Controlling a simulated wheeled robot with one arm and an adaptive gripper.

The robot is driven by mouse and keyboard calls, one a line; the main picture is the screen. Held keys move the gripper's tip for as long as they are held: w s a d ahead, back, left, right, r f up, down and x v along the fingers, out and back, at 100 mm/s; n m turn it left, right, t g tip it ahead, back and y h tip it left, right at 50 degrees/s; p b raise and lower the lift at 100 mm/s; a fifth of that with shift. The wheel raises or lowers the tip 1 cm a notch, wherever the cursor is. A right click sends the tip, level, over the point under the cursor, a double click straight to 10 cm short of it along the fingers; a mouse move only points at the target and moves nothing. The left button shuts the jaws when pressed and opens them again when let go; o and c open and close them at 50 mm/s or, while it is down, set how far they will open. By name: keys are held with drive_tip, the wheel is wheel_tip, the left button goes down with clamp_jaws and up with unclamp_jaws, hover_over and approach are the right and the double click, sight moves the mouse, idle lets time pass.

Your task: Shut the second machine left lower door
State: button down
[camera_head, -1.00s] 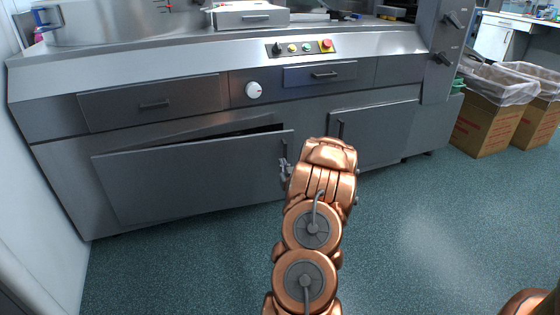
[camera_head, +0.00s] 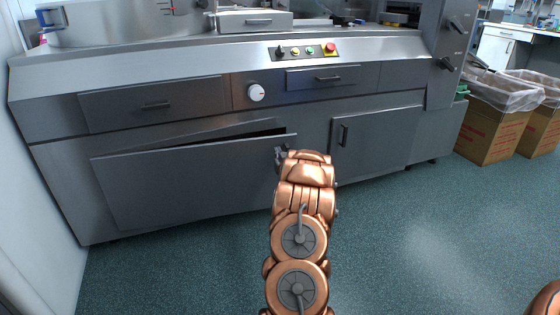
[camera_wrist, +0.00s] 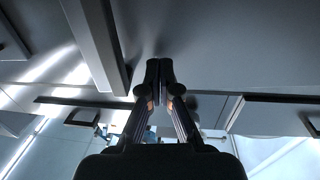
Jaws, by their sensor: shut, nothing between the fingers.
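The left lower door (camera_head: 190,178) of the grey machine stands ajar, with a dark gap along its top edge at the right. Its right part is close to my copper arm. My gripper (camera_head: 281,152) is at the door's right edge, by its handle, and is partly hidden by my wrist. In the wrist view my gripper (camera_wrist: 159,72) is shut and empty, its fingertips against or just in front of a grey panel (camera_wrist: 230,45). I cannot tell for sure whether they touch it. A bar-shaped handle (camera_wrist: 95,40) runs beside the fingers.
The right lower door (camera_head: 375,140) is closed, with a dark handle. Cardboard bins (camera_head: 490,130) stand at the right. The green floor in front is clear.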

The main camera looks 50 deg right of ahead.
drive_tip(key=shift+w+d, duration=0.45)
drive_tip(key=shift+w, duration=0.1)
